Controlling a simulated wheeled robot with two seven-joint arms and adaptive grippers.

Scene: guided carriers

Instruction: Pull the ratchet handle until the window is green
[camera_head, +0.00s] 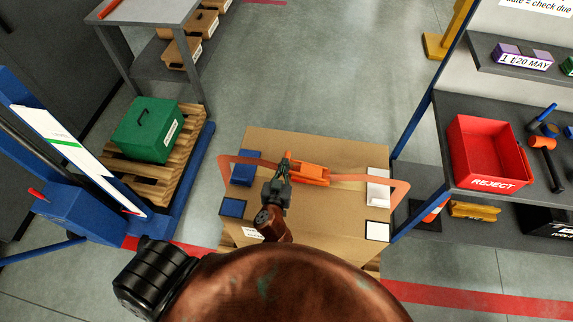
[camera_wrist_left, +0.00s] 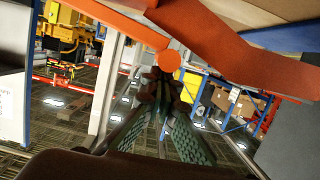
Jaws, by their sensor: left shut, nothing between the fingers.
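The orange ratchet (camera_head: 308,174) sits on top of a cardboard box (camera_head: 318,225), in line with an orange strap (camera_head: 398,190) that runs across the box and loops out at both sides. My left gripper (camera_head: 286,163) is at the left end of the ratchet, its fingers shut with nothing between them. In the left wrist view, orange ratchet parts (camera_wrist_left: 168,61) cross close in front of the closed fingers (camera_wrist_left: 165,90); I cannot tell whether they touch. I cannot make out an indicator window on the ratchet. My right gripper is not in view.
Blue pads (camera_head: 233,208) and white pads (camera_head: 377,231) lie on the box. A green case (camera_head: 148,130) stands on a pallet at left, beside a blue machine (camera_head: 75,215). A shelf with a red reject bin (camera_head: 488,151) stands at right. Floor behind the box is clear.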

